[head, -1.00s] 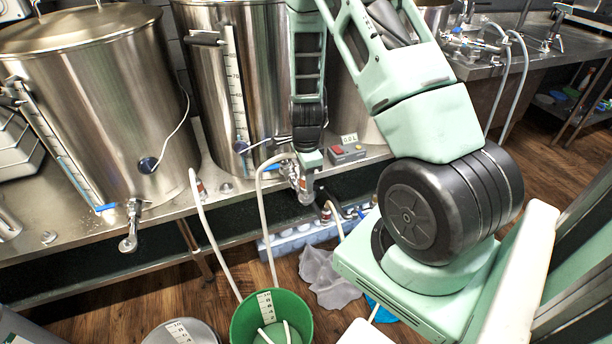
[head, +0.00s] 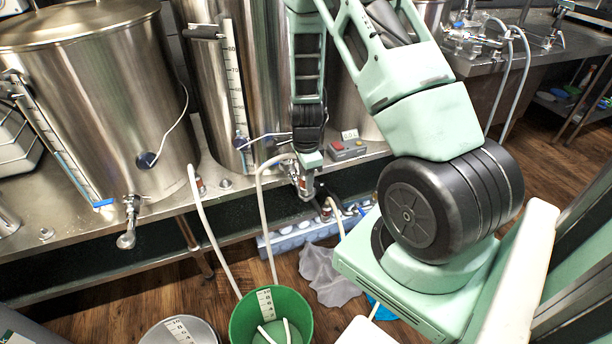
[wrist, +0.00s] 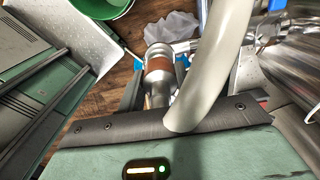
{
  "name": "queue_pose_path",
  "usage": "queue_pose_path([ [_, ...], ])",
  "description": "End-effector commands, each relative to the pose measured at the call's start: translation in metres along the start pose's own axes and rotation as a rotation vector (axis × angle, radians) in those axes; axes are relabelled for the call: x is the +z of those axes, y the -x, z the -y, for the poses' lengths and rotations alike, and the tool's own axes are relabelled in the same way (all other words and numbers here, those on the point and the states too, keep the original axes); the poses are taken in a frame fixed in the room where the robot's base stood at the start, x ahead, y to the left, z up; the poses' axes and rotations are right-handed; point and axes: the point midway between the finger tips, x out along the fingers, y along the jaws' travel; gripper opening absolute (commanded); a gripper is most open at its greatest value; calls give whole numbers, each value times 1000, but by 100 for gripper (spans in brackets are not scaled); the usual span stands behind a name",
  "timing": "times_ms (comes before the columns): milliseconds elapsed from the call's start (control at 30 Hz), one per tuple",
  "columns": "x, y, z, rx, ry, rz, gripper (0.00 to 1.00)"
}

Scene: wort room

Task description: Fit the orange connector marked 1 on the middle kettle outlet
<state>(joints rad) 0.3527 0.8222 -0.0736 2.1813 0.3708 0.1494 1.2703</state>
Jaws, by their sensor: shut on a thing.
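The middle kettle (head: 230,95) is a tall steel pot on the bench. Its outlet is largely hidden by my gripper (head: 306,180), which is low at the kettle's front right. In the wrist view my gripper (wrist: 158,92) is shut on a metal connector with an orange-brown band (wrist: 160,70). A pale hose (head: 259,190) arches up to the gripper; it crosses in front of the jaws in the wrist view (wrist: 215,65). Steel fittings (wrist: 268,30) lie right of the connector there. The number mark is not readable, and I cannot tell whether connector and outlet touch.
The left kettle (head: 95,100) has its own tap (head: 128,225). Other hoses with banded ends stand at the bench edge, left (head: 200,187) and right (head: 327,212). A small box with buttons (head: 347,150) is right of the gripper. A green bucket (head: 240,330) is on the floor.

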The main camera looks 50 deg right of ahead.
Motion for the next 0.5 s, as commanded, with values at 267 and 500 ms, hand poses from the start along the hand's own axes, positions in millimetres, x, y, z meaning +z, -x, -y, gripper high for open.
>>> queue_pose_path([
  [267,0,-6,0,0,0,0,7],
  [500,0,-6,0,0,0,0,59],
])
